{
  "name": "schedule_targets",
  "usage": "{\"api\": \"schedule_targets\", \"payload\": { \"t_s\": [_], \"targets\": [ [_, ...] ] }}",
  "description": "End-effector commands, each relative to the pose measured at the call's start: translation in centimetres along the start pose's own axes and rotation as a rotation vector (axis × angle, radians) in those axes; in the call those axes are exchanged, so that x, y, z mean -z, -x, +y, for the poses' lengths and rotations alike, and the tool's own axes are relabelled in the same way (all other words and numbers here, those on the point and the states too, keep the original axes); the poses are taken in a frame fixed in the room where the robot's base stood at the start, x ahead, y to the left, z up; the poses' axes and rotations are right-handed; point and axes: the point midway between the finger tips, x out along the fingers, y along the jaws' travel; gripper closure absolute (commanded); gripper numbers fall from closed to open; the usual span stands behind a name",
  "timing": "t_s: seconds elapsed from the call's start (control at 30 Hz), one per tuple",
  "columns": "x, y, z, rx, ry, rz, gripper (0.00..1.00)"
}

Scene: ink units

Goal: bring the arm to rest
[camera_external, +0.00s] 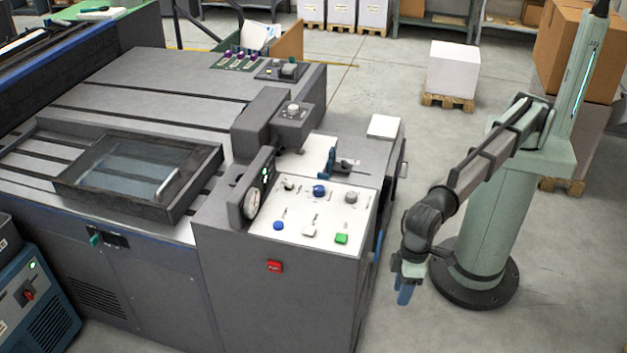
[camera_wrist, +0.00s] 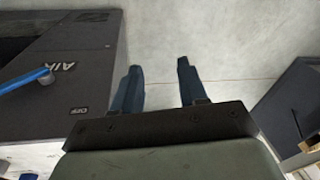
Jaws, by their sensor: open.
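My gripper (camera_external: 404,293) hangs low at the end of my arm, fingers pointing down, in the gap between the grey machine and my green column in the external view. In the wrist view my gripper (camera_wrist: 160,85) shows two blue fingers spread apart, with only bare floor between them. It is open and holds nothing. The grey machine (camera_external: 290,310) stands to its left, with some space between them. In the wrist view a dark panel (camera_wrist: 85,90) with the letters AIR and a blue lever (camera_wrist: 25,82) lies left of the fingers.
The control panel (camera_external: 310,215) carries several knobs and buttons, including a green button (camera_external: 341,239). A red switch (camera_external: 274,266) is on the machine's front. A pallet with a white stack (camera_external: 453,70) and cardboard boxes (camera_external: 563,50) stand behind. Concrete floor below my gripper is clear.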

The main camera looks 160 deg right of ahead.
Motion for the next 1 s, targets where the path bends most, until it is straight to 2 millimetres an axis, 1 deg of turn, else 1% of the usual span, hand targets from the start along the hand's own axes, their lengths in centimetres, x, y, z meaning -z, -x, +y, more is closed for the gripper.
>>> {"api": "schedule_targets", "payload": {
  "t_s": [0.03,0.07,0.1,0.17,0.2,0.3,0.37,0.4,0.47,0.5,0.67,0.7,0.87,0.9,0.97,1.0],
  "targets": [
    [-3.3,-1.6,-1.0,0.004,0.051,-0.005,0.57],
    [-4.8,-2.5,-1.4,0.007,0.08,-0.007,0.57],
    [-6.9,-3.8,-1.8,0.009,0.116,-0.011,0.57],
    [-9.9,-6.0,-1.9,0.005,0.17,-0.02,0.57],
    [-11.8,-7.6,-1.5,-0.001,0.205,-0.029,0.57],
    [-15.9,-11.5,0.1,-0.022,0.281,-0.053,0.57],
    [-18.1,-13.8,1.5,-0.037,0.32,-0.069,0.57],
    [-19.4,-15.2,2.5,-0.049,0.346,-0.08,0.57],
    [-21.4,-17.3,4.2,-0.066,0.383,-0.098,0.57],
    [-22.7,-18.6,5.3,-0.078,0.406,-0.11,0.57],
    [-27.6,-23.3,10.3,-0.124,0.497,-0.159,0.57],
    [-28.8,-24.4,11.6,-0.136,0.521,-0.173,0.57],
    [-33.5,-28.2,17.1,-0.181,0.611,-0.226,0.57],
    [-34.7,-29.0,18.6,-0.191,0.634,-0.24,0.57],
    [-36.4,-30.1,20.7,-0.207,0.667,-0.26,0.57],
    [-37.5,-30.8,22.2,-0.217,0.69,-0.275,0.57]
  ]
}}
